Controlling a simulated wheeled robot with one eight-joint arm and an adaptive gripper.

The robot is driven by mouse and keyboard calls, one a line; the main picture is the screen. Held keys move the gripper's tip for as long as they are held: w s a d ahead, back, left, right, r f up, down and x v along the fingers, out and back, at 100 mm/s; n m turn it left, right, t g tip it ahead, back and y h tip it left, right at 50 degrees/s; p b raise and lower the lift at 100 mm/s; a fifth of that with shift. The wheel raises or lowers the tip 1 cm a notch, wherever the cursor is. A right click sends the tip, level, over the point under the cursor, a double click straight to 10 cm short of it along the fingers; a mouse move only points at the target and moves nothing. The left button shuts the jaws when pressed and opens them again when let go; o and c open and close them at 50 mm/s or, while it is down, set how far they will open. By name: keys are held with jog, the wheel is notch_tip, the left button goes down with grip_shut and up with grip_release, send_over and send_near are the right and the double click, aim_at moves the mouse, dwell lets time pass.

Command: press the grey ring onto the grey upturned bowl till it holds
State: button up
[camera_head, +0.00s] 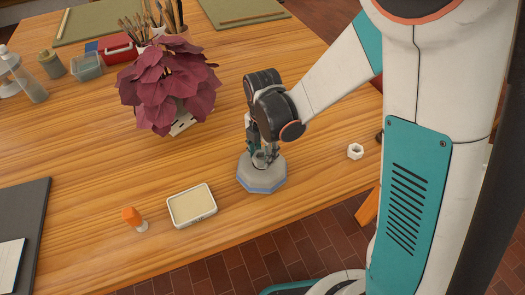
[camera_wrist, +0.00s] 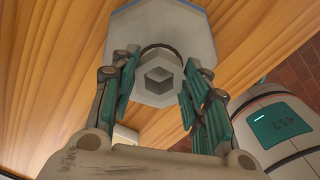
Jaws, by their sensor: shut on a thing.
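The grey upturned bowl (camera_head: 262,179) is a low eight-sided form with a blue lower edge, standing on the wooden table near its front edge. It also shows in the wrist view (camera_wrist: 198,38), behind the fingers. My gripper (camera_head: 263,157) points down right over the bowl's middle. In the wrist view its teal fingers (camera_wrist: 158,88) are on both sides of the grey ring (camera_wrist: 143,75), a light six-sided piece with a six-sided opening, and are shut on it. A dark round edge shows just behind the ring. Whether the ring touches the bowl or is seated on it I cannot tell.
A small pale six-sided ring (camera_head: 355,151) lies to the right. A shallow dish with cream filling (camera_head: 192,206) and an orange-topped piece (camera_head: 133,218) stand to the left. A dark red plant (camera_head: 170,84) stands behind left. Bare table lies between these things.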

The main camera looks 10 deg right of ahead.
aim_at(263, 155)
jog(key=shift+f+b, duration=0.35)
jog(key=shift+f, duration=0.05)
dwell(0.5)
dwell(0.5)
jog(key=o, duration=1.1)
jog(key=shift+o, duration=0.2)
jog(key=shift+r, duration=0.15)
notch_tip(263, 155, up, 12)
jog(key=shift+d, duration=0.1)
